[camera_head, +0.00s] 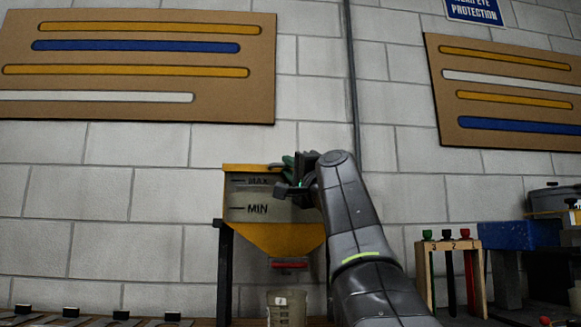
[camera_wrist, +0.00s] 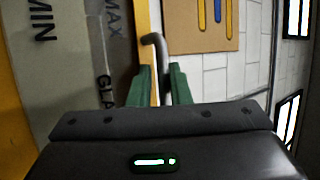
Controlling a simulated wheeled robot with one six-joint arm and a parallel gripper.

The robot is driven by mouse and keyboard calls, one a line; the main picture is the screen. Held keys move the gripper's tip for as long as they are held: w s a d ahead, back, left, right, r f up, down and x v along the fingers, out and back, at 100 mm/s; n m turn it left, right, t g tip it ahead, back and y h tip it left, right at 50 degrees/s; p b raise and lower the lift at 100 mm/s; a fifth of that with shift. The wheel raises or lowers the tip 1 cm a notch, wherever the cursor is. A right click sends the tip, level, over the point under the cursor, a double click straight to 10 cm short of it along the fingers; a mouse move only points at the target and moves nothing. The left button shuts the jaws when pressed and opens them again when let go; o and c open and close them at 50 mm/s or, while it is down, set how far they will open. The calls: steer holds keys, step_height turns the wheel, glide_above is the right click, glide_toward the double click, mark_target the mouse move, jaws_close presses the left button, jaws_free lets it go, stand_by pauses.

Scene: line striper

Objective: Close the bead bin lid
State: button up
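The bead bin (camera_head: 255,205) stands against the wall, with MAX and MIN marks on its front window and a yellow funnel below. A yellow strip (camera_head: 250,168) runs level along its top; it looks like the lid or rim lying flat, and I see no raised panel. In the wrist view the strip (camera_wrist: 144,30) runs beside the window. A grey curved handle (camera_wrist: 157,45) stands out from it. My gripper (camera_head: 292,163) is at the bin's upper right. Its green fingers (camera_wrist: 160,85) are apart, with the handle's lower end between them; clear contact is not visible.
A red-handled gate (camera_head: 289,263) sits under the funnel, above a cup (camera_head: 286,308). A wooden rack (camera_head: 450,275) with coloured knobs and a blue block (camera_head: 520,235) stand to the right. Slotted boards hang on the wall. The wall space above the bin is clear.

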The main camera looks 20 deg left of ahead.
steer(key=shift+w+f, duration=0.1)
steer(key=shift+f, duration=0.1)
steer(key=b+v, duration=0.2)
steer(key=v, duration=1.1)
steer(key=shift+s+d+b, duration=0.25)
steer(key=shift+s+b, duration=0.05)
steer(key=shift+b, duration=0.1)
steer(key=p+x, duration=0.2)
steer(key=x, duration=1.1)
steer(key=shift+w+a+r+p, duration=0.15)
steer(key=shift+w+r+p, duration=0.1)
steer(key=shift+p, duration=0.15)
